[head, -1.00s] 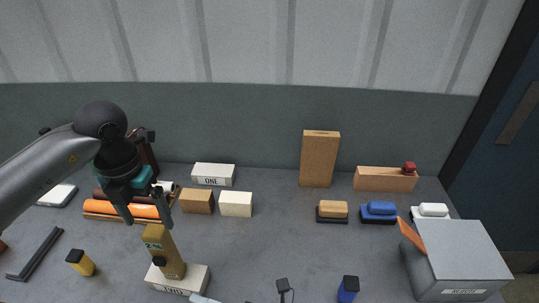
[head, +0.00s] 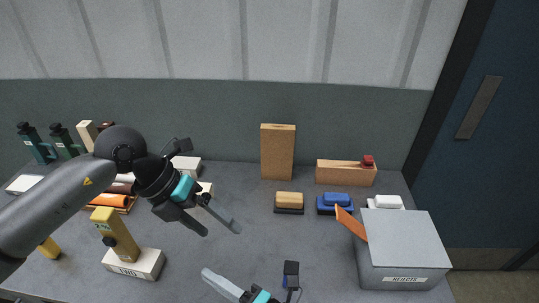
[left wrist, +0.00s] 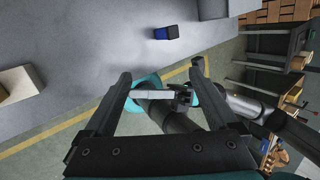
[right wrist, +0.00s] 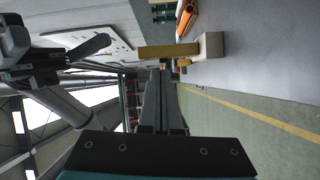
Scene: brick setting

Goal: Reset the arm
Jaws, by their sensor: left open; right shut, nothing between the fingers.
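My left gripper (head: 222,232) is open and empty in the head view, held above the middle of the table. Its spread fingers also show in the left wrist view (left wrist: 161,68). My right gripper (head: 208,274) is shut and empty at the bottom of the head view, below the left one. Its closed fingers show in the right wrist view (right wrist: 160,75). In the left wrist view, part of the right gripper shows beyond the left fingers; I cannot tell the gap between them.
A grey REJECTS box (head: 405,245) with an orange piece (head: 350,222) stands at the right. A tall brown block (head: 277,152), a long tan block (head: 345,174) and small tan, blue and white pieces stand behind. A dark blue item (head: 291,274) is beside my right gripper.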

